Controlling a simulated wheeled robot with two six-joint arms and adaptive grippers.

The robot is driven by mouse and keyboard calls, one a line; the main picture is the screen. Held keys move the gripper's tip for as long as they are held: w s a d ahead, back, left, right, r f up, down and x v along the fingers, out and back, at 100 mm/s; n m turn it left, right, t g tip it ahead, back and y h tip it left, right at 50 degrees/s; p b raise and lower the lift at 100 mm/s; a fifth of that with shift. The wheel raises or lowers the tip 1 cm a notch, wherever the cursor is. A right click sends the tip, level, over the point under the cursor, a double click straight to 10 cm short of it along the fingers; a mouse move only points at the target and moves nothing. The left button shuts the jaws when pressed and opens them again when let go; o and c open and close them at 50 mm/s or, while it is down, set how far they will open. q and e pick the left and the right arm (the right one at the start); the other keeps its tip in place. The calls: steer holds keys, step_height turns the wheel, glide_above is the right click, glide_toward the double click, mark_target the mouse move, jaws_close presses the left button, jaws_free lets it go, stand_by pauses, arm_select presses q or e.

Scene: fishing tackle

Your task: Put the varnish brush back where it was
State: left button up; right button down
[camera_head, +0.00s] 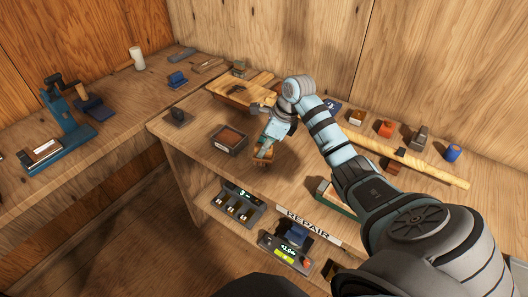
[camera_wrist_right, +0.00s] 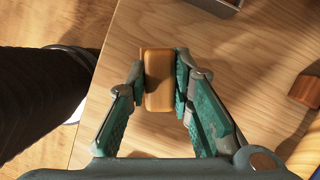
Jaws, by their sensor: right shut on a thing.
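My right gripper (camera_head: 264,150) is over the front part of the repair bench. It is shut on a tan, block-like wooden piece (camera_wrist_right: 158,78), which sits between both fingers in the right wrist view. No bristles show on it, so I cannot tell from its shape whether it is the varnish brush. In the head view the gripper partly covers this piece (camera_head: 263,158). It is near the bench's front edge, right of a dark open box (camera_head: 229,139). My left gripper is not in view.
A wooden rack (camera_head: 243,92) stands behind the gripper. A long pale rod (camera_head: 420,165) lies along the back right, with several small blocks and jars near it, including a blue jar (camera_head: 452,153). A lower shelf holds devices (camera_head: 237,207). A blue tool (camera_head: 62,130) stands on the left bench.

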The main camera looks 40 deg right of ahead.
steer(key=shift+s+f, duration=0.2)
steer(key=shift+f, duration=0.55)
steer(key=shift+s+f, duration=0.1)
steer(key=shift+s, duration=0.25)
steer(key=shift+f, duration=0.1)
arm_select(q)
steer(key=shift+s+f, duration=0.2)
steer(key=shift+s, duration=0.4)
arm_select(e)
steer(key=c, duration=1.4)
jaws_free()
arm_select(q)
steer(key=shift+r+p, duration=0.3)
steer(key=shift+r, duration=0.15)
arm_select(e)
steer(key=v, duration=1.2)
steer(key=shift+r, duration=0.2)
